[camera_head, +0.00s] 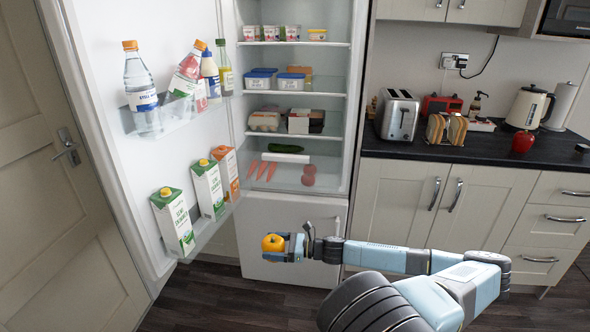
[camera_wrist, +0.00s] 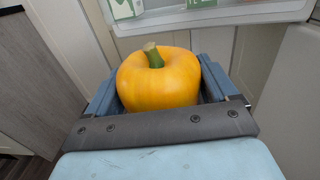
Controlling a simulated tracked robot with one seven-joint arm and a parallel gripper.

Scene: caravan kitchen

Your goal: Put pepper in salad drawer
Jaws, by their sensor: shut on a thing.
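A yellow pepper (camera_head: 272,243) with a green stem is held in my gripper (camera_head: 288,247), low in front of the fridge's white lower door. The wrist view shows the pepper (camera_wrist: 160,78) upright between the two fingers, which are shut on its sides. The fridge stands open. Its bottom compartment, the salad drawer (camera_head: 322,180), holds carrots (camera_head: 265,169), a cucumber (camera_head: 285,148) and red tomatoes (camera_head: 309,174). My gripper is below this compartment and apart from it. How far the drawer is pulled out is hard to tell.
The open fridge door at the left has bottles (camera_head: 141,88) and cartons (camera_head: 172,222) in its racks. Shelves above hold tubs (camera_head: 291,81) and an egg box (camera_head: 265,121). A counter (camera_head: 500,147) with a toaster (camera_head: 397,114) and a red apple (camera_head: 522,142) stands at the right.

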